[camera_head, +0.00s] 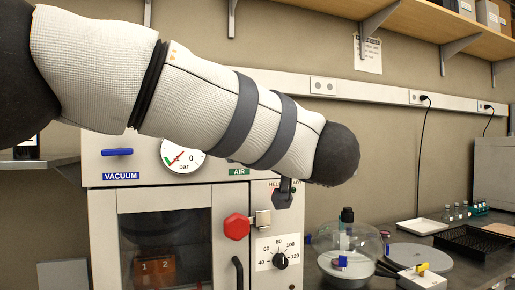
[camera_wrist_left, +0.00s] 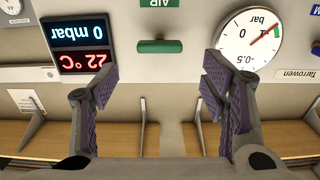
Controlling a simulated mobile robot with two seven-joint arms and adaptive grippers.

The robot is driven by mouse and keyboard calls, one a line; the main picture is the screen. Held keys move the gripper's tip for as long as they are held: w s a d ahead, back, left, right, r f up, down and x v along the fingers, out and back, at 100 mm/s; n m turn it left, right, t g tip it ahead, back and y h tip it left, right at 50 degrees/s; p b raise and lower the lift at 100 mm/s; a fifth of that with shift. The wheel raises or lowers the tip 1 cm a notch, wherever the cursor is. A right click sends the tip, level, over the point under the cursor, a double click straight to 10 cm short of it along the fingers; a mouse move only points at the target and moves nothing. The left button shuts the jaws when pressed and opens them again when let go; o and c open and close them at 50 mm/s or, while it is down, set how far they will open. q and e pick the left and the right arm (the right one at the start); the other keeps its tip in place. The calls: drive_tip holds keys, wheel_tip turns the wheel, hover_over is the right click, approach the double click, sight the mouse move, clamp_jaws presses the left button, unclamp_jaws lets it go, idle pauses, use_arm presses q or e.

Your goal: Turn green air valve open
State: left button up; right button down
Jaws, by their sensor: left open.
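The green air valve (camera_wrist_left: 160,46) shows in the left wrist view as a short green bar handle lying crosswise on the pale panel, beside the green AIR label (camera_wrist_left: 161,3). That view is upside down. My left gripper (camera_wrist_left: 159,84) is open and empty, and the valve appears between and beyond its fingertips, apart from them. In the head view my left arm crosses the panel and hides the valve; the AIR label (camera_head: 239,172) shows just under the arm. The gripper's fingers cannot be made out there. My right gripper is not in view.
The bar gauge (camera_wrist_left: 248,38) and the red-lettered display (camera_wrist_left: 81,46) flank the valve. A blue VACUUM handle (camera_head: 117,152), red hexagonal knob (camera_head: 237,226) and black dial (camera_head: 280,261) sit on the cabinet. A glass dome (camera_head: 345,245) and trays stand on the right bench.

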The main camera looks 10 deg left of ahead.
use_arm(q)
drive_tip(key=x, duration=0.7)
drive_tip(key=shift+w+a, duration=0.2)
drive_tip(key=shift+w, duration=0.05)
drive_tip(key=shift+c, duration=0.3)
drive_tip(key=shift+f, duration=0.1)
drive_tip(key=c, duration=1.1)
